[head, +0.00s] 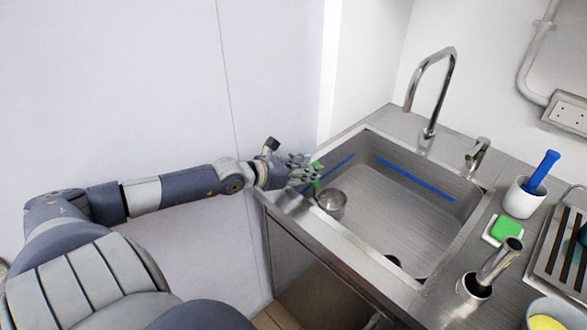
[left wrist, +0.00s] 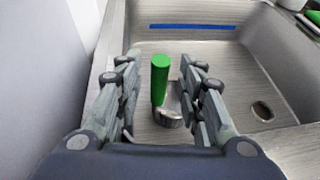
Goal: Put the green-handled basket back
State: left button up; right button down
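The basket is a small round metal cup (head: 331,203) with a green handle, at the left side of the sink (head: 415,225). In the left wrist view the green handle (left wrist: 160,78) stands up between my left fingers, and part of the metal cup (left wrist: 168,119) shows below it. My left gripper (head: 308,171) is at the handle, over the sink's left rim. Its fingers (left wrist: 160,92) are apart, with a gap showing on each side of the handle. In the head view the fingers hide part of the handle. My right gripper is not in view.
Blue strips (head: 415,180) mark the sink walls. A tall faucet (head: 432,95) stands behind the sink. On the right counter are a white cup with a blue handle (head: 525,197), a green sponge (head: 505,228) and a metal rack (head: 560,240). A wall stands close on the left.

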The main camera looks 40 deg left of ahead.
pick_arm(q)
jog(key=p+v, duration=0.1)
jog(key=v, duration=0.3)
jog(key=shift+s+r, duration=0.15)
jog(key=shift+s, duration=0.1)
dwell(0.6)
